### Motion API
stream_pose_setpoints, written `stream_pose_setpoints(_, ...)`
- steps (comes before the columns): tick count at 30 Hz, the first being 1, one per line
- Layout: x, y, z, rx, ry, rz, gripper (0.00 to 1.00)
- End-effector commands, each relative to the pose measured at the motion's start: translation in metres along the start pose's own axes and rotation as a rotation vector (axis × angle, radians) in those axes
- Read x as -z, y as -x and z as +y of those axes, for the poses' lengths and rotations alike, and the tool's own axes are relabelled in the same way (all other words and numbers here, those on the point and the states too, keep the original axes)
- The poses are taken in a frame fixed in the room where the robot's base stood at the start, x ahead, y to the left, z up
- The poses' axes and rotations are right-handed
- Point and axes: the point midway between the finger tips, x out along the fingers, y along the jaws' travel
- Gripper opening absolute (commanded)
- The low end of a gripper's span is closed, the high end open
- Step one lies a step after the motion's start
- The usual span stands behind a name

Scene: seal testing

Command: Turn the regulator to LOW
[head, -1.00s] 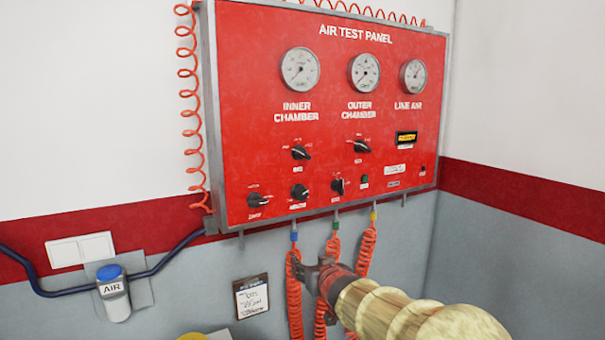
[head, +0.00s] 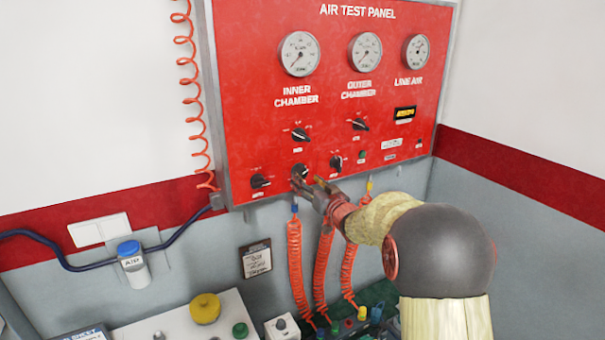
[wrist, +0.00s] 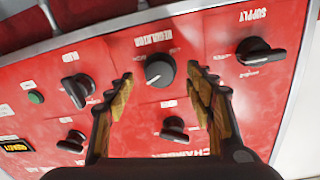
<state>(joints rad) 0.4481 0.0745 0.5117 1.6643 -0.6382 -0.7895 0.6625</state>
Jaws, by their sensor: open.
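The regulator is a round black knob with a white pointer line (wrist: 159,70) under the REGULATOR label, which appears upside down in the wrist view. In the head view the regulator knob (head: 299,171) sits in the bottom row of the red air test panel (head: 232,110). My gripper (wrist: 160,88) is open, with its yellow-padded fingers to either side of the knob in the wrist view. In the head view my gripper (head: 312,186) is at the panel's lower edge, close to the knob. I cannot tell whether the fingers touch it. The LOW mark is not readable.
The supply knob (wrist: 260,52) and another black knob (wrist: 78,90) flank the regulator closely. More knobs sit in the row above it. Orange coiled hoses (head: 294,265) hang below the panel. A bench with a yellow button (head: 205,309) stands below.

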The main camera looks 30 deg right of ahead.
Motion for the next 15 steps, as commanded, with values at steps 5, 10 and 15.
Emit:
stream_pose_setpoints(5,0.001,-0.025,-0.001,0.0,0.001,-0.002,0.54)
stream_pose_setpoints(10,0.001,-0.037,0.0,-0.001,0.001,-0.001,0.54)
stream_pose_setpoints(15,0.001,-0.04,0.0,-0.001,0.001,0.0,0.54)
